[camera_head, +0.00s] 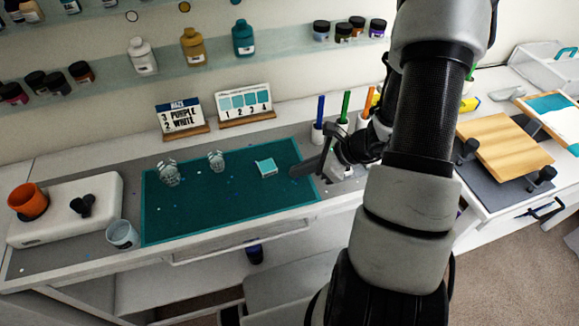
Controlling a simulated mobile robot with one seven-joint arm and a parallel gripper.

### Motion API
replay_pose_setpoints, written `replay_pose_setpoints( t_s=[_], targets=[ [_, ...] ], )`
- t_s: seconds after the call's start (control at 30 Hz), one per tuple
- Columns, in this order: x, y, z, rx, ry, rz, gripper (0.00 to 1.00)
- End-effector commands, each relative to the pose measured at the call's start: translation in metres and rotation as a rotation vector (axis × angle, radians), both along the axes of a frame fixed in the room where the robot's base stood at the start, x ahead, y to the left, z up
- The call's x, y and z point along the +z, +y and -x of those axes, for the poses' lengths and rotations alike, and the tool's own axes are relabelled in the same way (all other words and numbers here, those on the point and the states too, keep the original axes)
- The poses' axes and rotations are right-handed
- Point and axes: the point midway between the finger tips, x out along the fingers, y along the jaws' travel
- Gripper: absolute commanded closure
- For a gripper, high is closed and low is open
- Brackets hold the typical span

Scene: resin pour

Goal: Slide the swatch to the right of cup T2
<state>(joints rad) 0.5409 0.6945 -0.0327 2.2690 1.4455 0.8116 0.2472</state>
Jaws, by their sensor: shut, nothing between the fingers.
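A small pale tile with a teal top, which looks like the swatch (266,168), lies on the right half of the dark green mat (190,228). Two small clear cups stand on the mat to its left: one nearer the swatch (216,161) and one farther left (168,173). No label can be read on either, so I cannot tell which is T2. My arm hides part of the bench to the right.
A card reading "HAZE 3 PURPLE 2 WHITE" (180,116) and a numbered swatch card (244,102) stand behind the mat. Upright markers (345,107) stand behind my gripper. A clear cup (122,235) and a white block with an orange cup (28,200) are left. The mat's front is clear.

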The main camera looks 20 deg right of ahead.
Motion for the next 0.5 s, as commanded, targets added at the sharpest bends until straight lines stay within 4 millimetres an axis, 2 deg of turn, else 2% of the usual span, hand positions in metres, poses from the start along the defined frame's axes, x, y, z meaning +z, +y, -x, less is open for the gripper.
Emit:
replay_pose_setpoints(
  t_s=[0.03,0.2,0.5],
  targets=[
    [0.002,0.009,-0.004,0.006,-0.001,-0.002,1.00],
    [0.002,0.021,-0.014,0.004,-0.001,-0.002,1.00],
    [0.002,0.024,-0.016,0.003,-0.001,-0.001,1.00]
  ],
)
